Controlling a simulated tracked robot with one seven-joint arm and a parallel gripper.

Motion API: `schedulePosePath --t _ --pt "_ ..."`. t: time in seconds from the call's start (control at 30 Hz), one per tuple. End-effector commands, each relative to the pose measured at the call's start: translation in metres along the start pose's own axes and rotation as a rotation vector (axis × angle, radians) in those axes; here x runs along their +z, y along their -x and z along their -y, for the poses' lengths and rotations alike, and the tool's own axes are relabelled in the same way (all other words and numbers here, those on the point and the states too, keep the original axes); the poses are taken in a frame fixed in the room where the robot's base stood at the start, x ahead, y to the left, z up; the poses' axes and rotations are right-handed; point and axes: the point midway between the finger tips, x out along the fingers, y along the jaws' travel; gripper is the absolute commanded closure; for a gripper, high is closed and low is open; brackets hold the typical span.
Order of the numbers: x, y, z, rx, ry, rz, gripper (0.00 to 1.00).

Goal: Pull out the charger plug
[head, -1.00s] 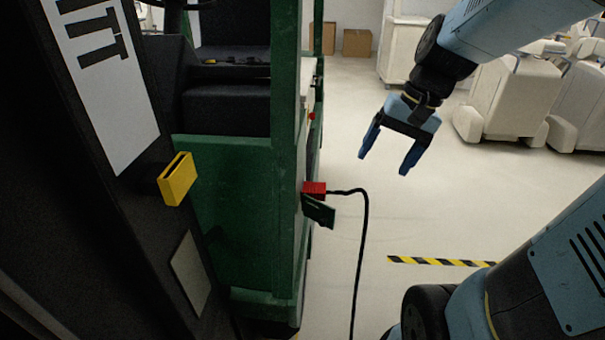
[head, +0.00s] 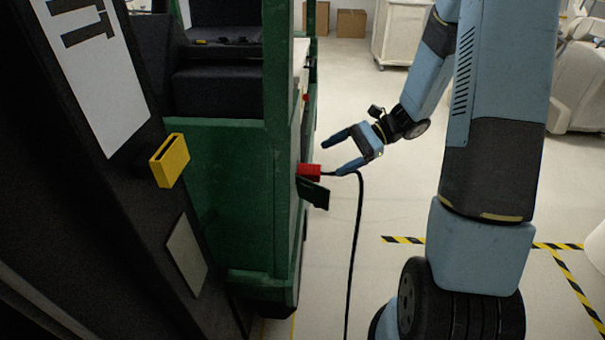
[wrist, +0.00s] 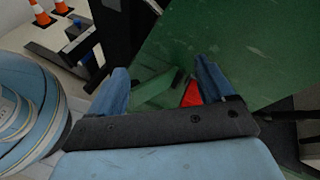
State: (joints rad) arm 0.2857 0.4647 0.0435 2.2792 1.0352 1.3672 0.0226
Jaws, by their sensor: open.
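The red charger plug (head: 309,171) sits against the side of the green cart (head: 222,190), with a black cable (head: 358,230) running from it to the right and down. A dark green flap (head: 314,193) hangs open just below the plug. My gripper (head: 329,158) is open and empty, close to the plug, with its fingers pointing left toward the cart. In the wrist view the red plug (wrist: 192,95) shows partly, between the fingers beside the right one, which hides some of it. The flap (wrist: 158,90) also shows between the fingers there.
A yellow holder (head: 169,160) sticks out of the dark panel at the left. Cardboard boxes (head: 350,23) and pale covered carts (head: 402,35) stand at the back. Yellow and black tape (head: 403,240) marks the floor. Orange cones (wrist: 40,12) show in the wrist view.

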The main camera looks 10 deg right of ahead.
Motion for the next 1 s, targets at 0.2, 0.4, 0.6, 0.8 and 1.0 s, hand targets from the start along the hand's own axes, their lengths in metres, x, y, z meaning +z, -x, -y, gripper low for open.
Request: schedulePosePath --t 0.2,0.4,0.6,0.8,1.0 --pt "-0.053 -0.007 0.010 -0.155 -0.169 0.130 0.18" --pt "-0.101 -0.011 0.015 -0.298 -0.304 0.226 0.18" --pt "-0.132 -0.014 0.015 -0.393 -0.387 0.282 0.18" --pt "-0.143 -0.014 0.015 -0.428 -0.416 0.300 0.18" --pt "-0.144 -0.014 0.015 -0.429 -0.416 0.301 0.18"
